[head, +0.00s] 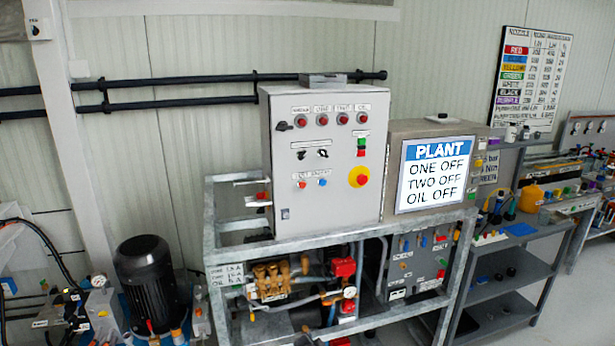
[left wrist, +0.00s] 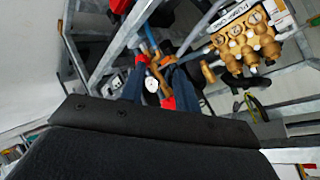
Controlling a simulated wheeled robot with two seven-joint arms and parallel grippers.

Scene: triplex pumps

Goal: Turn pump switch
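The pale grey control cabinet (head: 340,200) stands on a metal frame in the middle of the head view. Two small black rotary switches, a left one (head: 301,155) and a right one (head: 322,153), sit on its face; their labels and exact positions are too small to read. A black handle (head: 284,126) is at the cabinet's left edge. A sign (head: 436,174) reads PLANT, ONE OFF, TWO OFF, OIL OFF. In the left wrist view my left gripper (left wrist: 160,88) shows two dark fingers apart, with nothing held between them. My right gripper is not in view.
The cabinet face also has red lamps, green and red buttons, and a yellow-red stop button (head: 358,177). Below are a brass pump (head: 272,281), pipes and gauges. A black motor (head: 148,280) stands left. A grey shelf (head: 510,275) stands right. Space before the cabinet face is clear.

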